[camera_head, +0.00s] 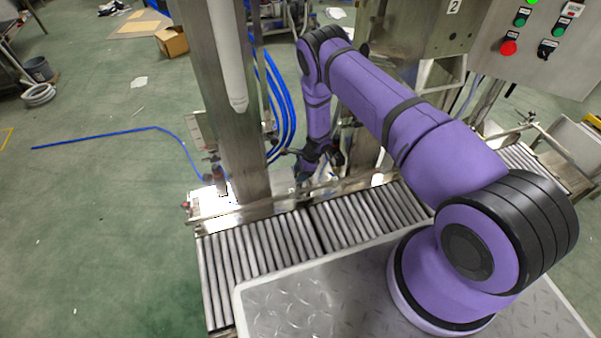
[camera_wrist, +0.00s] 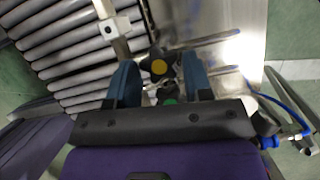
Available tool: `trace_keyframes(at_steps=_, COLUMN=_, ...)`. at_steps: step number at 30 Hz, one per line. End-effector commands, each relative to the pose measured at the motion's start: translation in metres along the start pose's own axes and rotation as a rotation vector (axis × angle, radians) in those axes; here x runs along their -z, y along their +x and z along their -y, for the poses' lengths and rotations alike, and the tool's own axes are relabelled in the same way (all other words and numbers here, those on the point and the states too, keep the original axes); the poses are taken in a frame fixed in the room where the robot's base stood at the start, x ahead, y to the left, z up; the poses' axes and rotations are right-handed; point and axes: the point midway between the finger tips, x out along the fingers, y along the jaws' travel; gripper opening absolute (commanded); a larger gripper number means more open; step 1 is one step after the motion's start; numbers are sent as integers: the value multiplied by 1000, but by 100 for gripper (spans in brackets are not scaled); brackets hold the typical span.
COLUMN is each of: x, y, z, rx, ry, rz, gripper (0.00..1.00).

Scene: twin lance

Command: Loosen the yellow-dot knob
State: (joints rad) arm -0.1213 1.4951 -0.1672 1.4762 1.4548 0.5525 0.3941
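The yellow-dot knob (camera_wrist: 159,67) is a dark knob with a yellow round mark, in the upper middle of the wrist view. My gripper (camera_wrist: 158,76) has its two blue-grey fingers spread apart, one on each side of the knob. I see gaps between the fingers and the knob, and cannot tell whether the fingertips reach down around it. A green dot (camera_wrist: 168,101) shows just below, partly hidden by my gripper body. In the head view, my gripper (camera_head: 307,163) is small and dark beside the conveyor, and the yellow dot cannot be made out.
A roller conveyor (camera_head: 262,252) runs below, with a metal rail (camera_head: 270,208) along its far side. A steel post (camera_head: 238,110) stands left of my arm, with blue hoses (camera_head: 284,105) beside it. A control panel (camera_head: 545,45) is at upper right.

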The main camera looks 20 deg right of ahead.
Motion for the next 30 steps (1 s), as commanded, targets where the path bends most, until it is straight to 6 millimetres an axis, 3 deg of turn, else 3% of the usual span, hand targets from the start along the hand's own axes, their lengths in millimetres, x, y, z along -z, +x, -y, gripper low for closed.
trace_keyframes(at_steps=1, x=0, y=0, z=0, rx=0, ry=0, rz=0, gripper=35)
trace_keyframes(at_steps=3, x=0, y=0, z=0, rx=0, ry=0, rz=0, gripper=19)
trace_keyframes(at_steps=4, x=0, y=0, z=0, rx=0, ry=0, rz=0, gripper=16)
trace_keyframes(at_steps=11, x=0, y=0, z=1, rx=-16, ry=-39, rz=1, gripper=16)
trace_keyframes(at_steps=22, x=-1, y=0, z=3, rx=-125, ry=-304, rz=1, gripper=16)
trace_keyframes(at_steps=30, x=-1, y=0, z=3, rx=-155, ry=-374, rz=1, gripper=16)
